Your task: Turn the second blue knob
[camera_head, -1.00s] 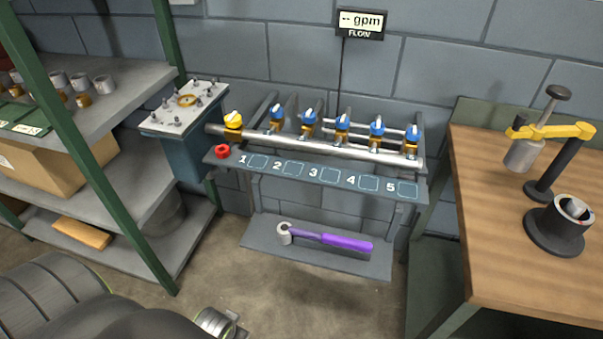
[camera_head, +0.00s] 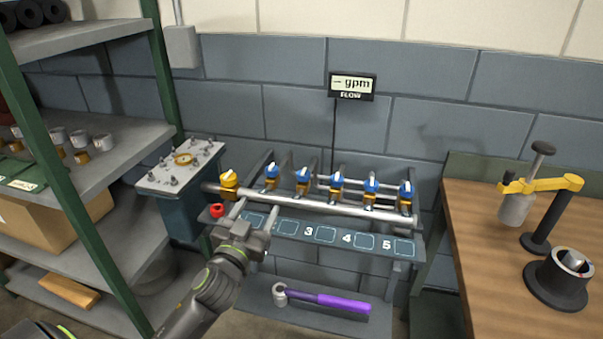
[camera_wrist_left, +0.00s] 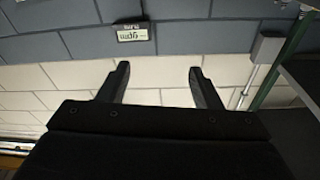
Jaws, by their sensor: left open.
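Several blue knobs with white marks stand in a row on the silver pipe (camera_head: 310,202) against the wall. The second blue knob from the left (camera_head: 302,174) is just right of the first blue knob (camera_head: 271,171). A yellow knob (camera_head: 229,179) sits at the pipe's left end. My left gripper (camera_head: 256,212) is open and empty, in front of the panel's left end, below the yellow knob and the first blue knob. It hides the labels 1 and 2. In the left wrist view the open fingers (camera_wrist_left: 158,80) have only wall behind them. My right gripper is not in view.
A flow display (camera_head: 352,86) hangs on the wall above. A purple-handled tool (camera_head: 328,300) lies on the lower shelf. A green-posted rack (camera_head: 90,200) stands left, a wooden bench (camera_head: 480,240) right. A red ring (camera_head: 217,210) sits by the gripper.

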